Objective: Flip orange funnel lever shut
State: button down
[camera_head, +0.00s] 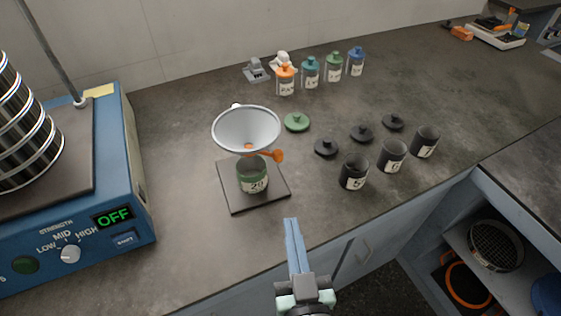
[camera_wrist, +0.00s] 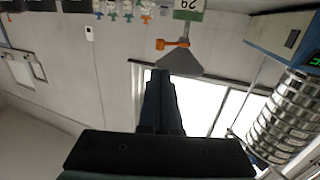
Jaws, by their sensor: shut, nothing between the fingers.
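The funnel (camera_head: 246,128) is a pale grey cone above a green jar (camera_head: 252,177) marked 29 on a dark square plate (camera_head: 231,198). Its orange lever (camera_head: 277,156) sticks out to the right just under the cone. In the wrist view, which looks upside down, the funnel (camera_wrist: 180,58) and orange lever (camera_wrist: 168,44) show beyond the fingertips. My gripper (camera_head: 290,222) is shut and empty, in front of the plate and to the right, apart from the lever. In the wrist view my gripper (camera_wrist: 161,75) points toward the funnel.
A blue shaker (camera_head: 125,190) reading OFF stands at the left, with stacked sieves (camera_head: 25,135). Dark cups (camera_head: 392,155) and black lids (camera_head: 361,133) lie to the right. A green lid (camera_head: 296,121) sits behind the lever. Lidded jars (camera_head: 310,73) stand at the back.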

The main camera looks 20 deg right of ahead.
aim_at(278, 159)
jog(key=p+x, duration=0.2)
jog(key=x, duration=1.2)
jog(key=shift+f+y+b, duration=0.15)
jog(key=shift+y+b, duration=0.15)
jog(key=shift+b, duration=0.2)
